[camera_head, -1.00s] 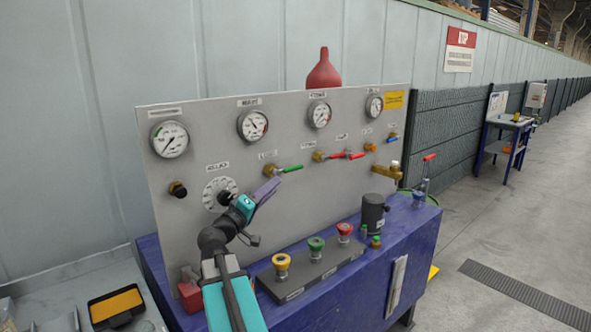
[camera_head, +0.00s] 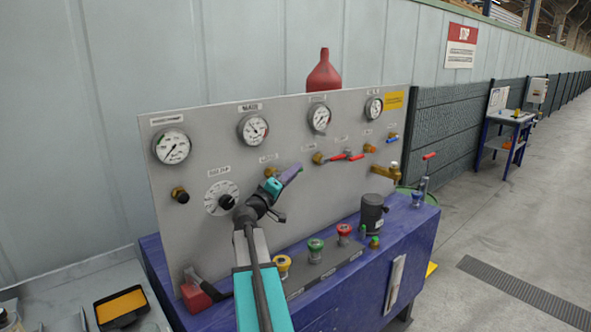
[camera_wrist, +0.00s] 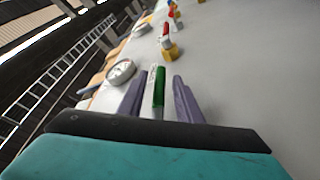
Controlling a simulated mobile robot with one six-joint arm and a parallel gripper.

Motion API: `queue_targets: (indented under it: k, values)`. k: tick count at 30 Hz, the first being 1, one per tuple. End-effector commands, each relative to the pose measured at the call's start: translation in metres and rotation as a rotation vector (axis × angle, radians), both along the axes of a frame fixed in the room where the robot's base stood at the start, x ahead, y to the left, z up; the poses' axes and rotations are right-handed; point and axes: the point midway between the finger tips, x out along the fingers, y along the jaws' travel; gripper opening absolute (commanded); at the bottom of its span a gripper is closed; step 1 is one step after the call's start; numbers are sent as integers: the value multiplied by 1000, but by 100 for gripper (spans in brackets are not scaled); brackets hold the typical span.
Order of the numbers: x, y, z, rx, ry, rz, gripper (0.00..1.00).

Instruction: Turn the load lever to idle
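A lever with a green handle (camera_wrist: 159,88) sticks out from the panel in the wrist view. Its brass valve body (camera_head: 270,171) shows in the head view, where my gripper hides the handle. My gripper (camera_head: 291,173) is at the panel face. In the wrist view its two purple fingers (camera_wrist: 158,96) stand on either side of the green handle, open, with a small gap showing on both sides. I cannot read the small labels, so I cannot confirm which lever is the load lever.
A selector dial (camera_head: 221,198) and gauges (camera_head: 253,129) are close by. Push buttons (camera_head: 315,250) and a black cylinder (camera_head: 373,211) stand on the blue bench (camera_head: 345,290) below.

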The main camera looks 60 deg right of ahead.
Motion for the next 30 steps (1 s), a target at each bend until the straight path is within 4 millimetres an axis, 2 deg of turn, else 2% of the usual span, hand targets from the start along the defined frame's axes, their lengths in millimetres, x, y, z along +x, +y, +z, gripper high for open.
queue_targets:
  k: [6, 15, 16, 21, 30]
  values:
    - [0, -13, 3, 0, 1, 0, 32]
    - [-1, -14, 3, 0, 1, 0, 32]
    - [-1, -14, 3, 0, 1, 0, 30]
    - [-1, -14, 3, 1, 1, -1, 1]
    - [-2, -14, 3, 1, 0, -2, 0]
